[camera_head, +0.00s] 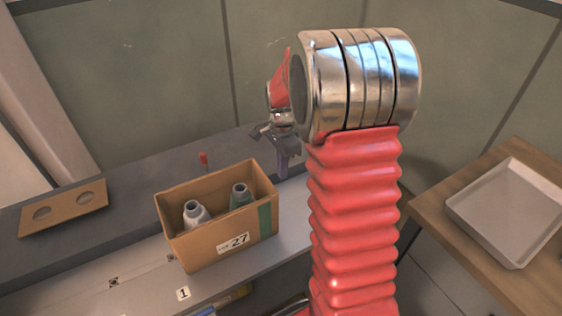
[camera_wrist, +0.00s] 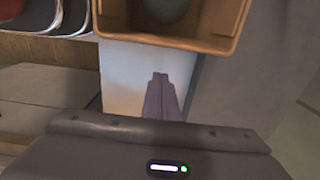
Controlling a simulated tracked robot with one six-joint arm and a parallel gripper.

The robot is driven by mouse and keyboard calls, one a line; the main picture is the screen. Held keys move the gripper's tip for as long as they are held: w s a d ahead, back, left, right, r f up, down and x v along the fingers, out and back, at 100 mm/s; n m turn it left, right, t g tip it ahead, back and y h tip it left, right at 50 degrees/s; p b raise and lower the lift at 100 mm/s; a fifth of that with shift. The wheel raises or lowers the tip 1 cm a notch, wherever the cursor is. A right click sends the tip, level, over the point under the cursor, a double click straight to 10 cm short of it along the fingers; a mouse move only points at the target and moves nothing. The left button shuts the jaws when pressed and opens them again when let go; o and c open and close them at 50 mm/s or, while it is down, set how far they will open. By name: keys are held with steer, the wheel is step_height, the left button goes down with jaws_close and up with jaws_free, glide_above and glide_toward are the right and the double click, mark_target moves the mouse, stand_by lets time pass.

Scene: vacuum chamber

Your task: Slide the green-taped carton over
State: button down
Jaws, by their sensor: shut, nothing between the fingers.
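The green-taped carton (camera_head: 205,250) is an open brown box with a strip of green tape at its right front corner and a label reading 27. It stands upright on a pale bench and holds a whitish bottle (camera_head: 195,214) and a dark green bottle (camera_head: 241,196). In the wrist view its near wall (camera_wrist: 165,43) is at the top. My gripper (camera_wrist: 159,76) has its purple fingers shut and empty, pointing at that wall with a small gap in the picture. In the head view my gripper (camera_head: 283,165) is just beyond the carton's right end, partly hidden by my arm; contact cannot be told.
A brown panel with two holes (camera_head: 63,208) lies on the dark ledge (camera_head: 130,195) at left. A small red knob (camera_head: 204,158) stands behind the carton. A label reading 1 (camera_head: 183,293) marks the bench front. A metal tray (camera_head: 505,215) lies on a wooden table at right.

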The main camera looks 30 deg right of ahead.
mark_target(270, 184)
steer(key=a+f, duration=0.4)
steer(key=shift+f, duration=0.1)
steer(key=shift+a, duration=0.15)
stand_by(0.5)
